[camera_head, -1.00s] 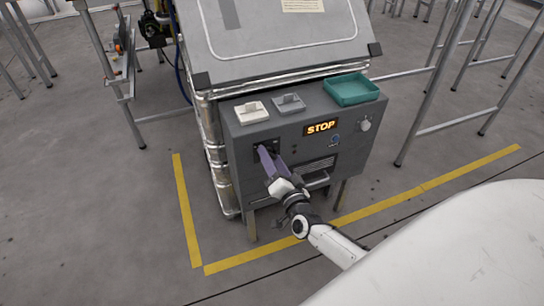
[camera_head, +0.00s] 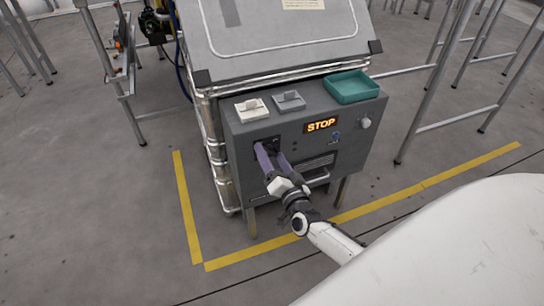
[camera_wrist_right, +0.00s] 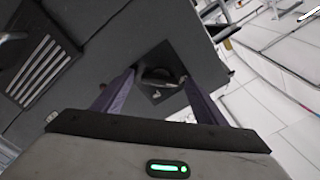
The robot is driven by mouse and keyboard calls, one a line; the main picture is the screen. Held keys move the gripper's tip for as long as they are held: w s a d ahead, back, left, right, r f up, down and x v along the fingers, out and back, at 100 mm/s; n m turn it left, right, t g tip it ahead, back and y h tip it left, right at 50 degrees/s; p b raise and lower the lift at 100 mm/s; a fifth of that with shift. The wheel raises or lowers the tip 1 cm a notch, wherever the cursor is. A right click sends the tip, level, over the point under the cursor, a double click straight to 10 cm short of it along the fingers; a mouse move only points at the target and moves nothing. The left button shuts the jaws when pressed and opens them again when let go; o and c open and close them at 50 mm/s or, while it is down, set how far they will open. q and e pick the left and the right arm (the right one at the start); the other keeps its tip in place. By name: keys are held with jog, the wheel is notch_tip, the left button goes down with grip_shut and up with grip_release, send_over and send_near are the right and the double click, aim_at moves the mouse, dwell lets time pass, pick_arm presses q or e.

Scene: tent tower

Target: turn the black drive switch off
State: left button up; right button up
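The black drive switch (camera_wrist_right: 160,76) sits on a dark plate on the front of the grey control box (camera_head: 235,150). In the right wrist view it is between the two purple fingers of my right gripper (camera_wrist_right: 158,79), which are spread apart with a gap on each side. In the head view my right gripper (camera_head: 269,150) is at the box's front face, and its fingers mostly hide the switch. I cannot tell the switch's position. A lit orange STOP sign (camera_head: 321,125) shows on the box. My left gripper is not in view.
A white switch block (camera_head: 251,110), a grey one (camera_head: 289,101) and a teal tray (camera_head: 352,88) stand on the box. A round knob (camera_head: 365,123) is at the front right. A vent (camera_wrist_right: 42,70) is near the gripper. Yellow tape (camera_head: 360,212) marks the floor, and metal frames stand around.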

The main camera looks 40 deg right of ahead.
jog(key=shift+s, duration=0.1)
jog(key=p+v, duration=0.1)
jog(key=v, duration=0.9)
jog(key=shift+p, duration=0.35)
jog(key=shift+a, duration=0.1)
